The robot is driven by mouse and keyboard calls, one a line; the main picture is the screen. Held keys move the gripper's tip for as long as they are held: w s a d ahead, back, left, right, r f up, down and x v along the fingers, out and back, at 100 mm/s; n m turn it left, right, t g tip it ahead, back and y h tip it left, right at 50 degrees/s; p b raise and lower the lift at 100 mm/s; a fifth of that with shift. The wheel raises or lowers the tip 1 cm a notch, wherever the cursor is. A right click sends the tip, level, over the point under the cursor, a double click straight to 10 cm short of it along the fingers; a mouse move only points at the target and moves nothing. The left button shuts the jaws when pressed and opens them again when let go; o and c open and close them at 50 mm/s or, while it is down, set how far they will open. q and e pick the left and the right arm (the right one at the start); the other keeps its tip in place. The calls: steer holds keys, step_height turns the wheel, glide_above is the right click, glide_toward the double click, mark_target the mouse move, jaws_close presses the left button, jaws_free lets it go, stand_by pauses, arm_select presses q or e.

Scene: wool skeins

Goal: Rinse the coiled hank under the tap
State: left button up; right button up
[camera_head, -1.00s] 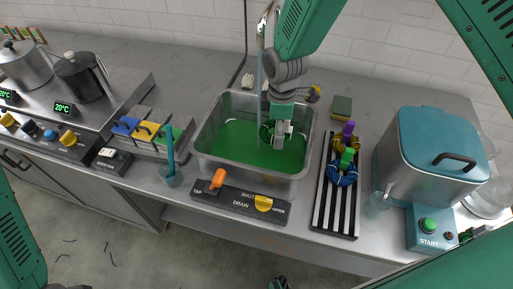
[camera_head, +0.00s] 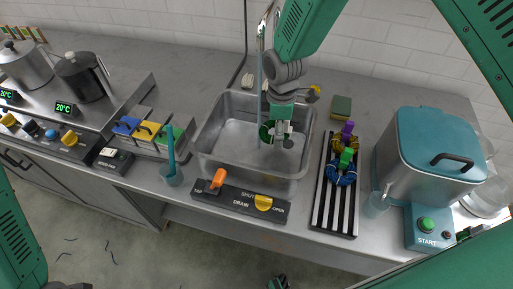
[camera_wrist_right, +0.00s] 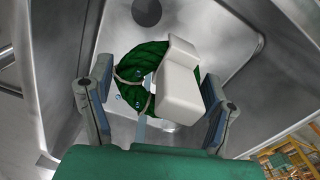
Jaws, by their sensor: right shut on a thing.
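The coiled green hank (camera_head: 265,132) hangs inside the steel sink (camera_head: 230,163), below my right gripper (camera_head: 282,128). In the right wrist view, the hank (camera_wrist_right: 140,68) has pale ties and a white block-like piece (camera_wrist_right: 178,82) across it. My right gripper (camera_wrist_right: 155,100) is shut on the hank, with a finger on each side. A thin bluish stream (camera_head: 259,100) runs down from the tap (camera_head: 262,28) beside the hank. Droplets show on the hank. The sink floor is bare grey metal, with a dark round drain (camera_wrist_right: 147,11).
The orange tap lever (camera_head: 217,180) and yellow drain lever (camera_head: 263,203) are on the sink's front panel. A striped rack (camera_head: 333,205) with coloured hanks and a blue-lidded steamer (camera_head: 437,140) stand right.

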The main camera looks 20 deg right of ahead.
mark_target(289, 130)
steer(key=shift+d, duration=0.1)
steer(key=shift+s+d+p, duration=0.3)
steer(key=shift+s+d, duration=0.1)
steer(key=shift+d, duration=0.25)
steer(key=shift+s+d+p, duration=0.25)
steer(key=shift+s+d, duration=0.15)
steer(key=shift+d, duration=0.2)
steer(key=shift+r+p, duration=0.9)
steer(key=shift+r, duration=0.25)
step_height(289, 130, up, 6)
steer(key=p, duration=0.5)
